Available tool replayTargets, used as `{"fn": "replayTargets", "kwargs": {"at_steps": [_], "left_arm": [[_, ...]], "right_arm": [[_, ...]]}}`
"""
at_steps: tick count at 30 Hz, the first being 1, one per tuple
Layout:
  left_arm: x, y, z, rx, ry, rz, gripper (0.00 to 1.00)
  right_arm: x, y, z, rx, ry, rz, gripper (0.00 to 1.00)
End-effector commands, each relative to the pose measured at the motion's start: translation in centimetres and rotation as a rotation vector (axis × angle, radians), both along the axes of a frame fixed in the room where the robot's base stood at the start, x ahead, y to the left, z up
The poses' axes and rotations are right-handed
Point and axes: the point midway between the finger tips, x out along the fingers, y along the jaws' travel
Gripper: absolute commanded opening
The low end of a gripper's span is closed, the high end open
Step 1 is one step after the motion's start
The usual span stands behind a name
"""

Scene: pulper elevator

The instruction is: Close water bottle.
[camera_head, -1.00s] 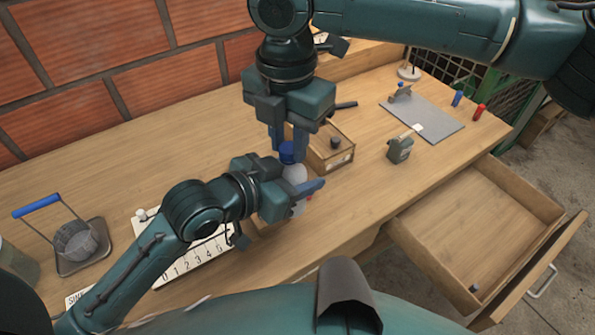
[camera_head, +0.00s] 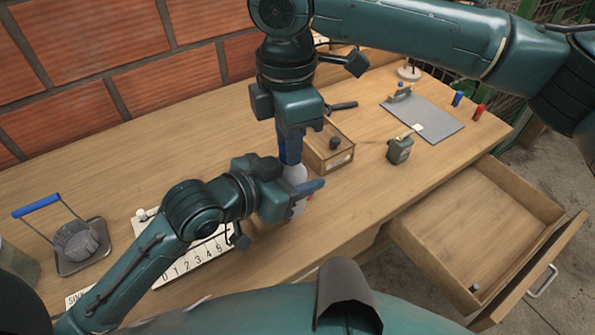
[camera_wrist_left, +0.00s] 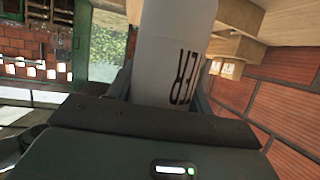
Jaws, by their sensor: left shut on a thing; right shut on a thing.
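The white water bottle (camera_head: 296,173) stands upright near the middle of the workbench, partly hidden by my grippers. My left gripper (camera_head: 300,188) is shut around its body from the left. In the left wrist view the pale bottle (camera_wrist_left: 178,45), with dark lettering, sits between the fingers. My right gripper (camera_head: 290,158) points down from above, directly over the bottle's top, and is shut on the blue cap. Its fingers now hide the cap, so I cannot tell how the cap sits on the neck.
A wooden box (camera_head: 330,147) stands close behind the bottle on the right. A small dark green container (camera_head: 400,149) is farther right. An open drawer (camera_head: 470,220) juts out at the front right.

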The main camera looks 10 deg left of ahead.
Motion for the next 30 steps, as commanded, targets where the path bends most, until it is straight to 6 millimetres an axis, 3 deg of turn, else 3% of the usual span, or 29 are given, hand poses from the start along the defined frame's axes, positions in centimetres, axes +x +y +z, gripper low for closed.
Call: {"fn": "replayTargets", "kwargs": {"at_steps": [1,2,9,17,25,30], "left_arm": [[0.0,0.0,0.1,-0.002,-0.002,0.0,0.0],[0.0,0.0,0.1,-0.002,-0.002,0.0,0.0],[0.0,0.0,0.1,-0.001,-0.003,0.0,0.0],[0.0,0.0,0.1,-0.002,-0.002,0.0,0.0],[0.0,0.0,0.1,-0.001,-0.003,0.0,0.0],[0.0,0.0,0.1,-0.002,-0.002,0.0,0.0]], "right_arm": [[0.0,0.0,0.0,0.0,-0.001,0.001,0.0],[0.0,0.0,0.0,0.0,-0.001,0.001,0.27],[0.0,0.0,0.0,0.0,-0.001,0.002,0.46],[0.0,0.0,0.2,0.0,-0.001,0.002,0.47],[0.0,0.0,3.6,0.002,-0.002,0.002,0.47],[0.0,0.0,4.5,0.0,-0.001,0.002,0.47]]}}
